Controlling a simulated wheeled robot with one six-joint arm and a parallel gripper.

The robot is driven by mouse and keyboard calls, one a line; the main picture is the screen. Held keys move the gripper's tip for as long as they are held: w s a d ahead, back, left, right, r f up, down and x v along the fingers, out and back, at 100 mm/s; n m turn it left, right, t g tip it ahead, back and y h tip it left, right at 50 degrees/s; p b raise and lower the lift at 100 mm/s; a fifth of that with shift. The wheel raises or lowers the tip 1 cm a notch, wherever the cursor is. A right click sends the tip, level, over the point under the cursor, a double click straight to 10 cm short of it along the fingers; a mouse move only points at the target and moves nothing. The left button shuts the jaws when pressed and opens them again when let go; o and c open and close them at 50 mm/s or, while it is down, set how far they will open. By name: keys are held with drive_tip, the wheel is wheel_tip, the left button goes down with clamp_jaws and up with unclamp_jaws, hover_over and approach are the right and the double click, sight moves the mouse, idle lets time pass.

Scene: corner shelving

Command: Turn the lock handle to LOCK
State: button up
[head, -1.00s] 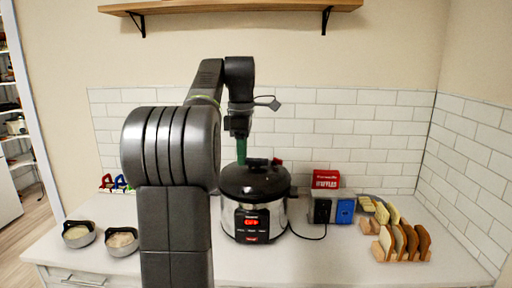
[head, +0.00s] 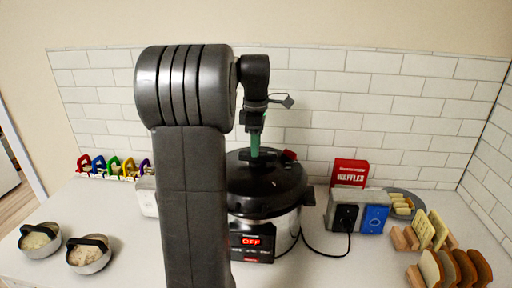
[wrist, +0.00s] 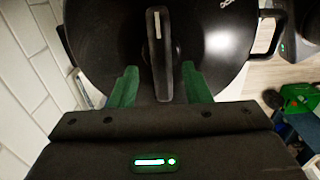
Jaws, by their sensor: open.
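The cooker (head: 293,224) stands on the counter with its round black lid (head: 275,195) on. Its front panel reads OFF. In the wrist view the lid (wrist: 215,60) fills the upper middle. The lock handle (wrist: 159,50), a black bar with a white stripe, runs almost vertically there. My gripper (wrist: 160,82) is open, with one green finger on each side of the handle's near end. Small gaps appear between fingers and bar. In the head view my gripper (head: 255,146) points down over the lid, and the handle is partly hidden behind it. No LOCK marking is readable.
Right of the cooker are a grey box with black and blue sockets (head: 362,218), a red waffles box (head: 349,172) and toast racks (head: 455,255). Two bowls (head: 90,255) stand at the left, and coloured clips (head: 112,167) behind. The tiled wall is close behind.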

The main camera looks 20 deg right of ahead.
drive_tip(key=shift+f, duration=0.9)
drive_tip(key=shift+s, duration=0.1)
drive_tip(key=shift+c, duration=0.2)
clamp_jaws()
drive_tip(key=shift+m, duration=0.3)
drive_tip(key=m, duration=1.1)
drive_tip(key=shift+d, duration=0.15)
drive_tip(key=shift+m, duration=0.3)
